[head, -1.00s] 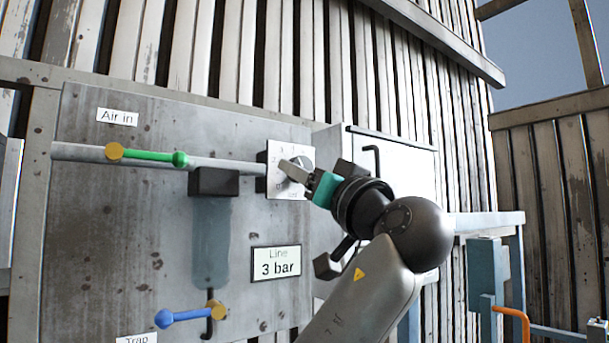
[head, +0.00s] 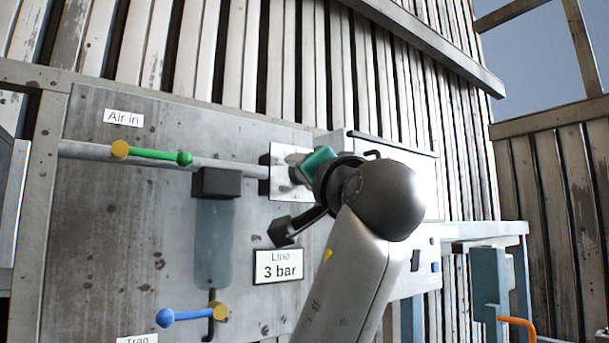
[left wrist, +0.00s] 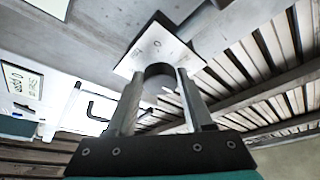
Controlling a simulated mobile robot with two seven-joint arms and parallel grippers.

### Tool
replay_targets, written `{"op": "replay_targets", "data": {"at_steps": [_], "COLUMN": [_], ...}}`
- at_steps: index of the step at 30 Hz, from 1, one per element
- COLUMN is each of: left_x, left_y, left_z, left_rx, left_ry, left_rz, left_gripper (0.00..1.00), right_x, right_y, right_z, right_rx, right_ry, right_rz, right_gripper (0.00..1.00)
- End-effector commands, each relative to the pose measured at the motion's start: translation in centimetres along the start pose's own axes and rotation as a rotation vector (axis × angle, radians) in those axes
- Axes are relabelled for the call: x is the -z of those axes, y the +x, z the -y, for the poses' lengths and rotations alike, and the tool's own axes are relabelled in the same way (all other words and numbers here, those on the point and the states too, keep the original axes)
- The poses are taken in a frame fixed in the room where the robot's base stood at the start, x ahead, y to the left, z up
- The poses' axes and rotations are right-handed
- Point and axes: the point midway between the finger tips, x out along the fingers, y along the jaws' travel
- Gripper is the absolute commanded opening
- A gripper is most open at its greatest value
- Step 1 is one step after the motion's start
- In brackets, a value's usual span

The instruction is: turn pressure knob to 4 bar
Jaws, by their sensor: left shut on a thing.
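The white dial plate (head: 279,186) of the pressure knob is on the grey metal panel, at the right end of the air pipe. My left gripper (head: 296,160) is at the dial and covers most of it in the head view. In the left wrist view the plate (left wrist: 160,48) is tilted, and the round grey knob (left wrist: 159,71) sits between my two fingers (left wrist: 160,80). The gripper is shut on the knob. The knob's pointer and the dial's numbers cannot be read clearly. A sign below (head: 278,266) reads "Line 3 bar". My right gripper is not in view.
A green-handled valve (head: 155,154) is on the pipe left of the dial. A dark-topped filter bowl (head: 214,230) hangs below the pipe. A blue-handled valve (head: 190,316) is lower down. A pale box (head: 405,170) stands close right of the dial.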

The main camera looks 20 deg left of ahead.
Motion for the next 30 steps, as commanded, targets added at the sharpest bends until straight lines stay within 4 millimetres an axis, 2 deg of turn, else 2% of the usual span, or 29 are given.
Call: {"op": "replay_targets", "data": {"at_steps": [14,15,22,30], "left_x": [0.13,0.13,0.08,0.03], "left_y": [-0.06,-0.05,-0.04,-0.12], "left_z": [0.11,0.11,0.07,0.02], "left_rx": [-0.005,-0.005,-0.006,-0.006], "left_ry": [0.014,0.014,0.014,0.014], "left_rz": [-0.004,-0.004,-0.002,-0.001], "left_gripper": [0.0,0.55,0.81,0.82], "right_x": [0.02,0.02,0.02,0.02], "right_y": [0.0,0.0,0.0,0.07], "right_z": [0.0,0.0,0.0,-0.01], "right_rx": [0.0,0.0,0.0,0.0], "right_ry": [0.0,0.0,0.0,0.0], "right_rz": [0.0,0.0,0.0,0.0], "right_gripper": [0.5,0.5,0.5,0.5]}}
